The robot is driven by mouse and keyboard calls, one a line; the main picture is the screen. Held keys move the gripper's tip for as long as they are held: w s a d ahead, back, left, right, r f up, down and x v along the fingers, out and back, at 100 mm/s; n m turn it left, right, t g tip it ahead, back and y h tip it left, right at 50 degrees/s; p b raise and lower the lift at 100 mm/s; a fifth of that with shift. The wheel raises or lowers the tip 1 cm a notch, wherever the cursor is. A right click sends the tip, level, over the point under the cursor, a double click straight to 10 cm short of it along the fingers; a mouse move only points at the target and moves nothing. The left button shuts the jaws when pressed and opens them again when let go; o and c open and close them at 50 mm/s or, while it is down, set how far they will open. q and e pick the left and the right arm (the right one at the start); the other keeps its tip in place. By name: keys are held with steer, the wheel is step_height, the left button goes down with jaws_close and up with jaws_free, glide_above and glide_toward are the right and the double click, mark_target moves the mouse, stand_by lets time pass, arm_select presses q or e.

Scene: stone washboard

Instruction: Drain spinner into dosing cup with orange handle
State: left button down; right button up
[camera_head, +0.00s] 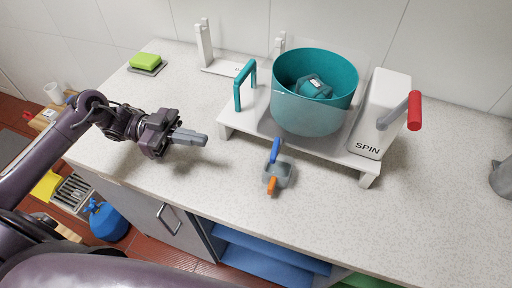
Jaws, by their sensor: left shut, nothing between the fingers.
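The spinner stands at the back of the counter on a white base (335,155), with a teal drum (318,112) inside a clear tub. Dark teal cloth (313,87) lies in the drum. A white SPIN housing (383,112) carries a crank with a red grip (414,110). A blue lever (275,150) sticks up at the spinner's front. The small grey dosing cup (284,174), with its orange handle (271,186), sits at or just below this lever. My left gripper (205,140) is shut and empty, left of the cup and apart from it. My right gripper is out of view.
A teal handle (241,86) stands at the base's left end. A white stand (207,52) and a green block (145,60) on a grey dish are at the back left. A grey vessel (503,178) is at the right edge. The counter's front is clear.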

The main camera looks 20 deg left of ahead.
arm_select(q)
steer(key=p, duration=0.5)
glide_toward(275, 152)
steer(key=d, duration=0.5)
steer(key=shift+w+d+f, duration=0.4)
steer(key=shift+d+f, duration=0.1)
steer(key=shift+d, duration=0.05)
